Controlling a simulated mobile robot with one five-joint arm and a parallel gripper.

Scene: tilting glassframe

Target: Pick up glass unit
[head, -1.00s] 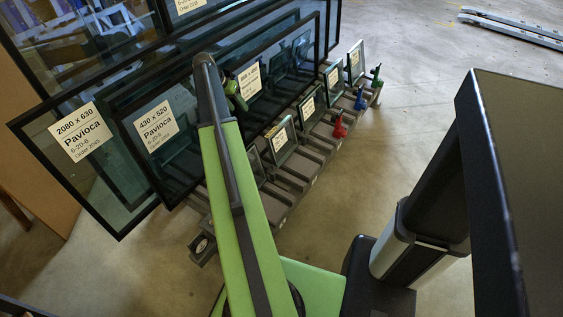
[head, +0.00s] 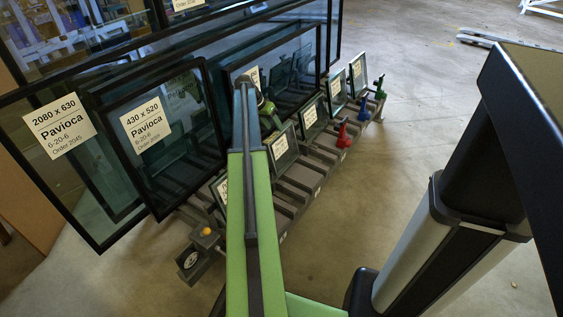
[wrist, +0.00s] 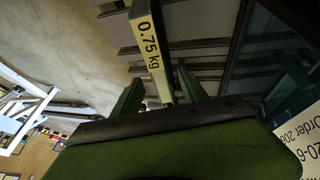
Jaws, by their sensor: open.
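Several glass units stand in the rack (head: 290,190). A small glass unit (head: 286,160) with a pale label stands in the front row. My gripper (head: 272,118) is at its top edge in the head view. In the wrist view my gripper (wrist: 158,88) is open, with its two green fingers on either side of a thin edge of a glass unit (wrist: 151,45) marked "0.75 kg". I cannot tell whether either finger touches it. My arm hides part of the rack and of the panes behind.
Large dark-framed panes, one labelled 430 x 520 (head: 165,165) and one 2080 x 630 (head: 85,190), stand close behind and left. More small panes (head: 311,120) stand to the right, with a red object (head: 343,135) and a blue one (head: 362,103). Bare floor (head: 330,240) lies in front.

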